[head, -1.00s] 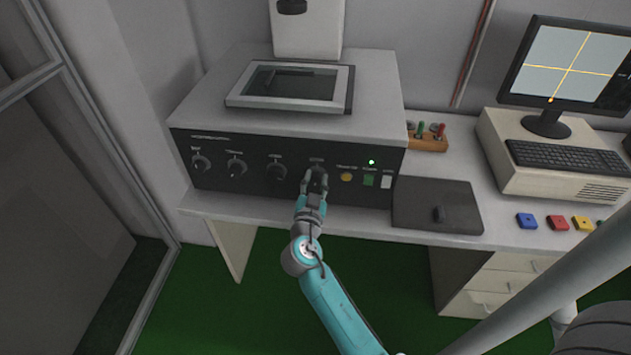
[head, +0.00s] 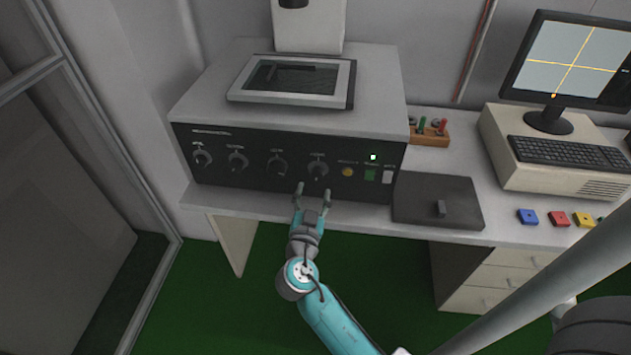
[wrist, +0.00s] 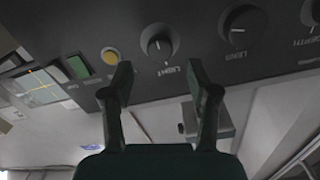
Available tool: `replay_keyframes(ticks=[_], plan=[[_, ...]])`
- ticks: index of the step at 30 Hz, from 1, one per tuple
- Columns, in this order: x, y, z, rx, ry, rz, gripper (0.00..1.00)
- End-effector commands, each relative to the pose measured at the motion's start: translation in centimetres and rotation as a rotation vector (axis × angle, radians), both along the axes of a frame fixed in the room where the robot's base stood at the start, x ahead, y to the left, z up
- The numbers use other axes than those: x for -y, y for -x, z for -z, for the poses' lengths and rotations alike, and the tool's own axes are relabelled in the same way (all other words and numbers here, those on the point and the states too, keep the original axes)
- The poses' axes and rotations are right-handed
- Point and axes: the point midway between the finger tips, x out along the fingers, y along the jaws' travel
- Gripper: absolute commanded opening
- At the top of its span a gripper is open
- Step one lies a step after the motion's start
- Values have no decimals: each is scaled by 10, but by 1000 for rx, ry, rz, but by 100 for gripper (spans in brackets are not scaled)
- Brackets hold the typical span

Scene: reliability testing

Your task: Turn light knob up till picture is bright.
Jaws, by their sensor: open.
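The light knob (head: 318,168) is the rightmost of the row of dark dials on the machine's black front panel. In the wrist view the knob (wrist: 160,42) has a white pointer mark and the word LIGHT beside it. My gripper (head: 313,188) is open and empty, just in front of and below the knob, apart from it. In the wrist view the fingers (wrist: 160,82) are spread, with the knob beyond the gap between their tips. The monitor screen (head: 560,85) shows a plain pale grey-blue picture with a yellow cross.
Other dials sit left of the knob, including the lens dial (wrist: 243,28). A yellow button (head: 347,172) and a green button (head: 370,175) are close on its right. A dark flat box (head: 425,205) lies beside the machine. The space before the panel is open.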

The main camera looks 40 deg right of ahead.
Motion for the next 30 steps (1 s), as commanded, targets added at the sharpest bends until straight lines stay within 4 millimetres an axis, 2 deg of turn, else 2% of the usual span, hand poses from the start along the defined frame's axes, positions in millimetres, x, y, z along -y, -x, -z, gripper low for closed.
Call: replay_keyframes(ticks=[3, 10, 30], plan=[[-19, 14, 1, -1, 0, -4, 60], [-40, 30, 0, -1, 0, -2, 60], [-44, 35, 0, 0, 0, 1, 60]])
